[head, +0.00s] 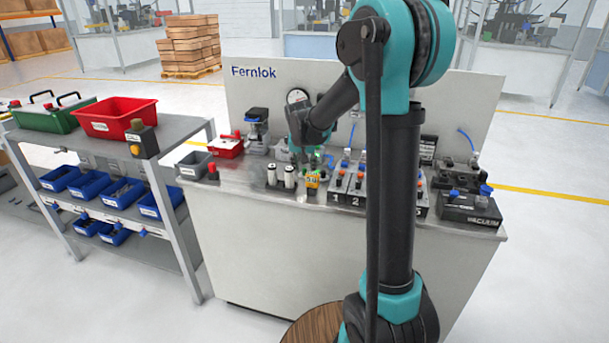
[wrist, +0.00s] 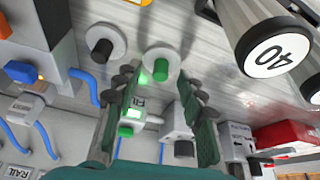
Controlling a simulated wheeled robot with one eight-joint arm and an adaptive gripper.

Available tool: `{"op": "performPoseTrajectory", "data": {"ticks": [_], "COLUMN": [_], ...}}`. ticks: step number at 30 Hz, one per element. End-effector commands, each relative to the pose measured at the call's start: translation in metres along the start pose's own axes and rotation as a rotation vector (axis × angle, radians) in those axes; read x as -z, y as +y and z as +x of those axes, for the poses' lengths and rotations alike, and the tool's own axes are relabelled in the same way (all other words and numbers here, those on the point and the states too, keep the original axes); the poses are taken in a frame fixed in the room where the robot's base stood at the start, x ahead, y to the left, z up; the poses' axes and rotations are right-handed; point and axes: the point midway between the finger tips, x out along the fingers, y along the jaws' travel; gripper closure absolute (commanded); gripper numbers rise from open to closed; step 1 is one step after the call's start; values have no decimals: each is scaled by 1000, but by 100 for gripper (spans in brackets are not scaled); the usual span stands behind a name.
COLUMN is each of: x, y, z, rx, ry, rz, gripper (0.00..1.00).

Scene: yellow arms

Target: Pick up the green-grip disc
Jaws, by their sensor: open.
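The green-grip disc (wrist: 161,62) is a pale round disc with a short green grip, near the top middle of the wrist view. My gripper (wrist: 158,84) is open, its two dark green fingers spread left and right below the disc in the picture. The green grip shows between the fingertips, with nothing seen held. A similar pale disc with a black grip (wrist: 103,45) sits to its left. In the head view my gripper (head: 311,165) is low over the bench, and I cannot make out the disc there clearly.
Pale cylinders, one marked 40 (wrist: 277,47), stand close on the right; they also show in the head view (head: 289,177). Numbered dark stations (head: 355,190) line the bench to the right. A white fixture with green lamp (wrist: 135,115) lies behind the fingers. A shelf with red bin (head: 117,118) stands left.

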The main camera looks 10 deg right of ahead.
Motion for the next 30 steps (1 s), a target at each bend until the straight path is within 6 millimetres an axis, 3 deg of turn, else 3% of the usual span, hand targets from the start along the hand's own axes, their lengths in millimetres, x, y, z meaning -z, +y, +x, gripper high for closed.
{"op": "performPoseTrajectory", "data": {"ticks": [8, 18, 30], "x": [0, 0, 2], "y": [0, 0, 0], "z": [3, 3, -1], "rx": [0, 0, 0], "ry": [0, 0, 0], "rz": [0, 0, 0], "gripper": [60, 100, 100]}}
